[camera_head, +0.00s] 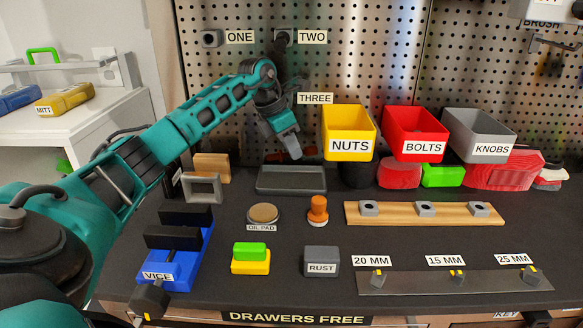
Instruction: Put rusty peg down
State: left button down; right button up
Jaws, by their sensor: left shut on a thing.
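My left gripper (291,150) points down behind the far edge of a grey tray (290,190), below the pegboard. It is shut on a dark reddish thing (308,153) that shows on both sides of the fingertips, seemingly the rusty peg. Most of it is hidden by the fingers, and I cannot tell whether it touches the table. A grey block labelled RUST (322,256) stands at the front middle. An orange-brown knobbed piece (318,210) stands upright on the table right of the oil pad (264,213). My right gripper is not in view.
Yellow NUTS (349,120), red BOLTS (415,122) and grey KNOBS (477,123) bins stand right of my gripper. A wooden strip (425,217) with several grey pieces lies to the right. A blue vice (180,262) is at left. Dark table around the RUST block is bare.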

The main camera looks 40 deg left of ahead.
aim_at(297, 181)
pick_arm(q)
notch_tip(297, 181, down, 6)
jog(key=shift+f, duration=0.1)
jog(key=shift+a+f, duration=0.1)
jog(key=shift+f, duration=0.1)
jog(key=c, duration=1.7)
grip_release()
jog(key=shift+f, duration=0.2)
jog(key=o, duration=0.5)
jog(key=shift+r, duration=0.1)
jog(key=v, duration=1.2)
jog(key=shift+w+r, duration=0.1)
jog(key=shift+r, duration=0.1)
jog(key=shift+f, duration=0.1)
